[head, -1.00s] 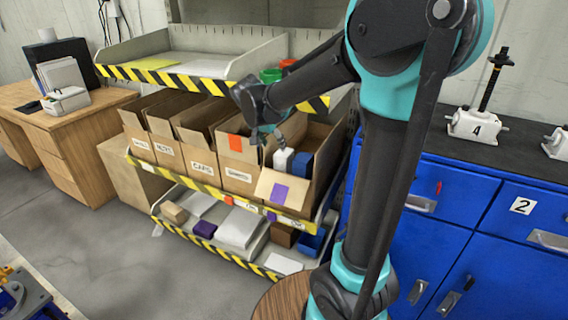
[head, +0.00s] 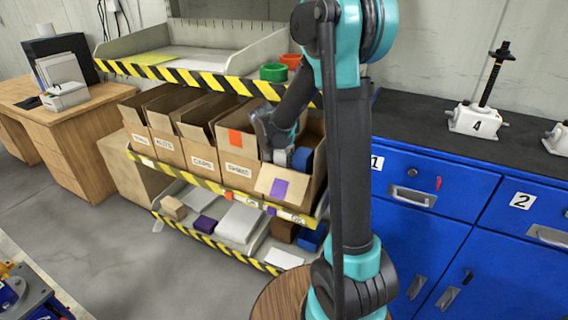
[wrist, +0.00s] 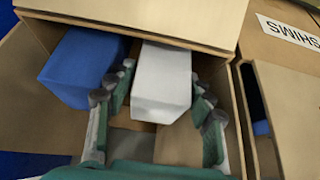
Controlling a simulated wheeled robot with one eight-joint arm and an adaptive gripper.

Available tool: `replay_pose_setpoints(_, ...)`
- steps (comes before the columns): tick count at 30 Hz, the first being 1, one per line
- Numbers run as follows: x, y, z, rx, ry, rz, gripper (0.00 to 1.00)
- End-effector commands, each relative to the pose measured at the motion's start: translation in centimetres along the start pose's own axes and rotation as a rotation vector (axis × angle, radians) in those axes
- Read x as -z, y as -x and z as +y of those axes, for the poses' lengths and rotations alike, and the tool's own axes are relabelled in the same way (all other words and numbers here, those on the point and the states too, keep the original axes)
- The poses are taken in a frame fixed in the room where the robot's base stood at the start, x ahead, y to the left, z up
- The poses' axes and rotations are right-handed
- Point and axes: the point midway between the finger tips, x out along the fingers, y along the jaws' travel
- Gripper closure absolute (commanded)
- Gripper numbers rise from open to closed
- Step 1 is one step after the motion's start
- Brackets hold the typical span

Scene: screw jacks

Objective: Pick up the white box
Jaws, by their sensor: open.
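The white box (wrist: 161,82) lies in an open cardboard bin beside a blue box (wrist: 82,66), which is on its left in the wrist view. My gripper (wrist: 160,100) is open, with one finger on each side of the near part of the white box. The left finger is in the gap between the white and blue boxes. I cannot tell whether either finger touches the white box. In the head view my gripper (head: 280,155) reaches down into the rightmost bin, and hides most of the white box there.
The bin's cardboard walls (wrist: 238,115) stand close around the gripper. More cardboard bins (head: 204,152) stand to the left on the shelf. A striped upper shelf (head: 190,78) is above. A lower shelf holds several boxes, including a white one (head: 238,223). Blue cabinets (head: 440,205) stand right.

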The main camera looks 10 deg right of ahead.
Motion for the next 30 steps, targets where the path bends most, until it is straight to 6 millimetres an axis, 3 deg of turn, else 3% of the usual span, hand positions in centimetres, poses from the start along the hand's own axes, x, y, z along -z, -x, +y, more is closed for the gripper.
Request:
replay_pose_setpoints(7,0.3,-3.1,-0.1,-0.001,-0.001,0.000,0.47)
replay_pose_setpoints(17,0.3,-3.7,-0.1,0.000,0.000,0.000,0.47)
replay_pose_setpoints(30,0.3,-3.7,-0.1,0.000,0.001,0.000,0.98)
